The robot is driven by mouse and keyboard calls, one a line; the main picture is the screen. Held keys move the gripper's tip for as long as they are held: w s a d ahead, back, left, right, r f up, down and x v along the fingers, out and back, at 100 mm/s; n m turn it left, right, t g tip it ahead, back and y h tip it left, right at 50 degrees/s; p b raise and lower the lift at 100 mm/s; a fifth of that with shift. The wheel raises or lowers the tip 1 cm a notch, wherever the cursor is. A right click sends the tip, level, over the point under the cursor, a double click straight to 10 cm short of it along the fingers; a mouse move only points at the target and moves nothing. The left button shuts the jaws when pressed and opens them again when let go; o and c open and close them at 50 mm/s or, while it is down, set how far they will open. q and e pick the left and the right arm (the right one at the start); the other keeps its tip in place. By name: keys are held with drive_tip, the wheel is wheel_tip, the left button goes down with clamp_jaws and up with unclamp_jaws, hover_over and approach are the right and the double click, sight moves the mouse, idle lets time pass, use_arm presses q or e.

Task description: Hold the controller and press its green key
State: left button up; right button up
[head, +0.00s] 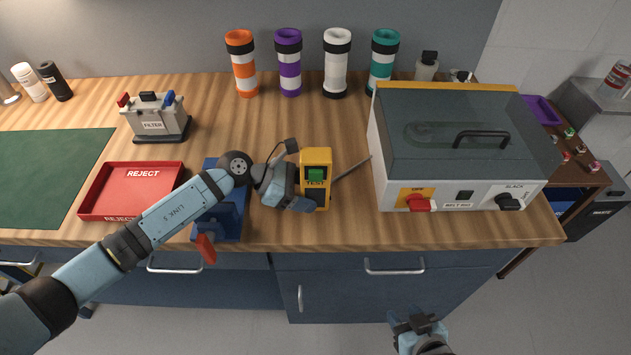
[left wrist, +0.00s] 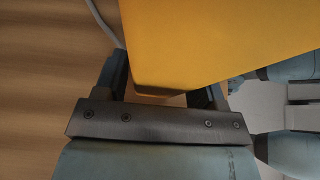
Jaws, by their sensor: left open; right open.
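The yellow controller (head: 316,201) stands upright near the front of the wooden bench, with a black screen area and the green key (head: 315,174) above a TEST label. My left gripper (head: 295,178) is at the controller's left side in the head view, open. In the left wrist view the yellow controller (left wrist: 215,40) fills the upper part, with its lower end reaching between the open fingers of my left gripper (left wrist: 163,85). I cannot tell whether the fingers touch it. My right gripper (head: 416,322) is open and empty, low in front of the bench, far from the controller.
A white machine (head: 385,150) with a dark lid stands right of the controller. A red reject tray (head: 95,200) and a blue fixture (head: 230,220) lie to the left. Several striped tubes stand at the back. The bench behind the controller is clear. A cable (head: 352,169) runs beside it.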

use_arm(q)
drive_tip(key=shift+d+f, duration=0.2)
drive_tip(key=shift+d, duration=0.25)
use_arm(e)
drive_tip(key=shift+w+r, duration=0.1)
drive_tip(key=shift+w, duration=0.05)
use_arm(q)
drive_tip(key=c, duration=0.9)
use_arm(e)
clamp_jaws()
idle(1.8)
